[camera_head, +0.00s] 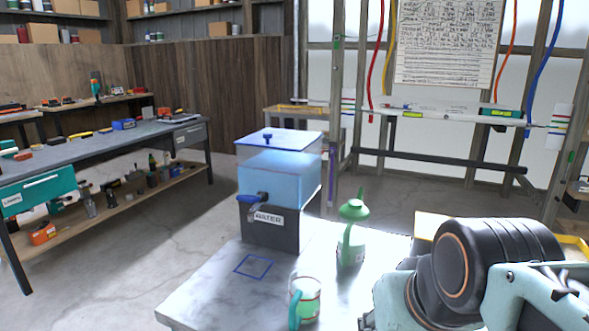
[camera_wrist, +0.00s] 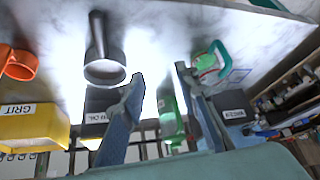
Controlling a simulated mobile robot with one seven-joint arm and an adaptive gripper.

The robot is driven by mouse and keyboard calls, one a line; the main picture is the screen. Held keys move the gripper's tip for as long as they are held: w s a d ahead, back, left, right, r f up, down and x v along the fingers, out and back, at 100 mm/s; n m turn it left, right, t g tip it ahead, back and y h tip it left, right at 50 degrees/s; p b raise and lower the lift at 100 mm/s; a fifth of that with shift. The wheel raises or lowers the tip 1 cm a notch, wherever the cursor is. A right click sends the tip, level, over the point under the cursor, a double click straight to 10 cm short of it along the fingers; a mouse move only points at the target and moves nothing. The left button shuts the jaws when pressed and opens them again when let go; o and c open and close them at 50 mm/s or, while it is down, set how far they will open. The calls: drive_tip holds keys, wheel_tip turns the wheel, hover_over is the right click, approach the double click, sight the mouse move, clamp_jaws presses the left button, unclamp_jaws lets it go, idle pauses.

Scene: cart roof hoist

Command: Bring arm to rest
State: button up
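My arm fills the lower right of the head view, dark and pale teal, over the right side of the grey table (camera_head: 215,285). My gripper's fingers are not visible there. In the wrist view my gripper (camera_wrist: 158,76) shows two blue-grey fingers spread apart, with nothing held between them. The picture there looks turned over, with the table top along the upper part. A green bottle (camera_wrist: 168,108) shows in the gap between the fingers, beyond them; it looks like the green spouted bottle (camera_head: 351,240) of the head view.
A blue water tank labelled WATER (camera_head: 282,180) stands at the table's back. A mug with a teal handle (camera_head: 305,298) is near the front edge, beside an empty blue square outline (camera_head: 253,266). The wrist view shows a yellow GRIT bin (camera_wrist: 30,128), grey funnel-like vessel (camera_wrist: 103,55) and orange ring (camera_wrist: 20,66).

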wheel_tip(320, 180, up, 25)
drive_tip(key=s+p, duration=0.2)
drive_tip(key=p, duration=2.4)
drive_tip(key=shift+s+d+f+g+p, duration=0.15)
drive_tip(key=shift+f+g+p, duration=0.05)
drive_tip(key=shift+g+p, duration=0.2)
